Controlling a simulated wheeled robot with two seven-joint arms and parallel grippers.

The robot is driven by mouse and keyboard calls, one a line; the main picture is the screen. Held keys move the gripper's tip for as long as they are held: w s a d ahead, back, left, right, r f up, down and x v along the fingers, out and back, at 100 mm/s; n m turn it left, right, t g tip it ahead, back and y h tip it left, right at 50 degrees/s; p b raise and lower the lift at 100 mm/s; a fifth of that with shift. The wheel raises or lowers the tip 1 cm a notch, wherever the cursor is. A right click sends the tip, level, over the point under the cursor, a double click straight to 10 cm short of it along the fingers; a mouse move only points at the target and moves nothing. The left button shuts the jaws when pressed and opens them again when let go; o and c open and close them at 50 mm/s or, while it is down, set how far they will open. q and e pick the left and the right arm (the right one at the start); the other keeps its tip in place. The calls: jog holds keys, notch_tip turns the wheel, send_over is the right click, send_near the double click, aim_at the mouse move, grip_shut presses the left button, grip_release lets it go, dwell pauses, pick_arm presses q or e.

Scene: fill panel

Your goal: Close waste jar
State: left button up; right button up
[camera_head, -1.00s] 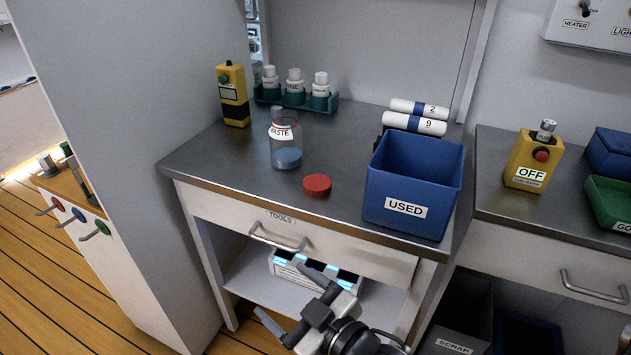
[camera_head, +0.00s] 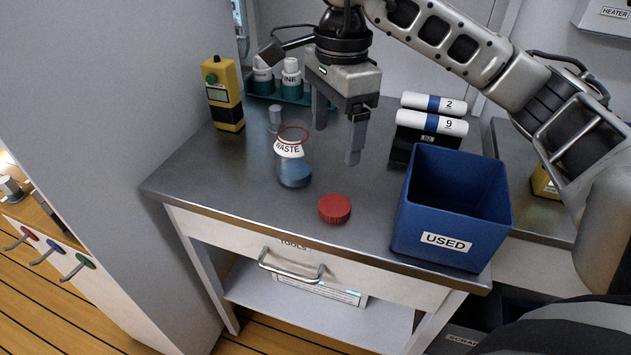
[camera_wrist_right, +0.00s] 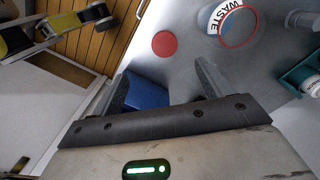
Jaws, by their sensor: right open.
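The waste jar (camera_head: 294,172) is clear glass with a white WASTE label, a red rim and blue contents. It stands upright and uncovered on the metal worktop. The red lid (camera_head: 334,208) lies flat on the worktop to the right of the jar and nearer the front edge. My right gripper (camera_head: 337,140) is open and empty, pointing down above the worktop, behind the lid and to the right of the jar. In the right wrist view the lid (camera_wrist_right: 164,44) and the jar (camera_wrist_right: 232,22) show beyond the fingers, apart from them. My left gripper is not in view.
A blue USED bin (camera_head: 452,212) stands right of the lid. White rolls (camera_head: 432,122) are behind it. A yellow device (camera_head: 223,95) stands at the back left, with a green bottle rack (camera_head: 283,92) partly behind my gripper. The worktop's front left is clear.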

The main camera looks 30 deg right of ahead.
send_over(334, 205)
jog(key=f, duration=0.6)
jog(key=f+b, duration=0.1)
jog(key=f, duration=0.2)
jog(key=shift+s+f, duration=0.25)
jog(key=shift+s, duration=0.05)
jog(key=shift+f, duration=0.25)
jog(key=shift+w+d+f+p, duration=0.15)
jog(key=shift+f+p, duration=0.1)
jog(key=shift+f, duration=1.05)
jog(key=shift+w+a+f+p, duration=0.15)
jog(key=shift+f+p, duration=0.1)
jog(key=shift+f, duration=1.05)
jog(key=c, duration=1)
